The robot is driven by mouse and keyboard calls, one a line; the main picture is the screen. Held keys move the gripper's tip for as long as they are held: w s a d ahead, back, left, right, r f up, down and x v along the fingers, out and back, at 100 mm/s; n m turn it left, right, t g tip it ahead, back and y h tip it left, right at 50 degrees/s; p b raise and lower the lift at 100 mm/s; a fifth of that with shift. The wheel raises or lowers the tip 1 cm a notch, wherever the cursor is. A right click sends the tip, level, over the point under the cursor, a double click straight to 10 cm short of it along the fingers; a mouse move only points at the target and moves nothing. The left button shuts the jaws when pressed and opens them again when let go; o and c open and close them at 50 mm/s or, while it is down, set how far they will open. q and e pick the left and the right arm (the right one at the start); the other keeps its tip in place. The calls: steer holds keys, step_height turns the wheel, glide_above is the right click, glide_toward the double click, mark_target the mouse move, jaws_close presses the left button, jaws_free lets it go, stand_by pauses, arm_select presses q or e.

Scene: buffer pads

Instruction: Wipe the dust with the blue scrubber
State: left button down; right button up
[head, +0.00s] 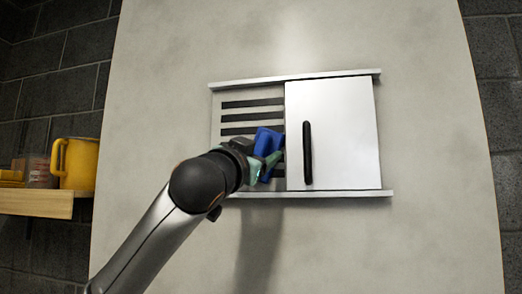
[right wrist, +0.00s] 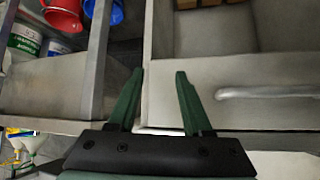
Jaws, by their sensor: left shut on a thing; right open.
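The blue scrubber (head: 267,140) is held in my left gripper (head: 268,162), in front of a slotted vent panel (head: 232,97) on the pale wall board. The gripper's green fingers are shut on it. Whether the scrubber touches the slots I cannot tell. The scrubber and arm hide part of the lower slots. I cannot make out distinct dust on the panel. My right gripper (right wrist: 158,72) shows only in the right wrist view, open, with nothing between its green fingers.
A white sliding door (head: 345,130) with a black handle (head: 307,152) covers the panel's right side, between two rails. A yellow mug (head: 75,163) stands on a wooden shelf (head: 38,203) at left. The right wrist view shows a drawer handle (right wrist: 265,92) and a red container (right wrist: 63,13).

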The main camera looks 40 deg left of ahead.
arm_select(q)
steer(key=shift+s+a+r, duration=0.1)
steer(key=shift+s+a, duration=0.15)
steer(key=shift+a, duration=0.1)
steer(key=shift+s, duration=0.15)
steer(key=shift+s+d, duration=0.45)
steer(key=shift+s, duration=0.4)
steer(key=shift+s+d, duration=0.45)
steer(key=shift+s, duration=0.4)
steer(key=shift+s+d, duration=0.45)
steer(key=shift+s, duration=0.4)
steer(key=shift+s+d, duration=0.4)
steer(key=shift+s, duration=0.25)
steer(key=shift+s+d, duration=0.35)
steer(key=shift+s, duration=0.25)
steer(key=w+a, duration=0.3)
steer(key=w, duration=0.3)
steer(key=shift+w+a+p, duration=0.2)
steer(key=shift+a+p, duration=0.1)
steer(key=shift+p, duration=0.15)
steer(key=shift+w+a, duration=0.45)
steer(key=shift+w, duration=0.4)
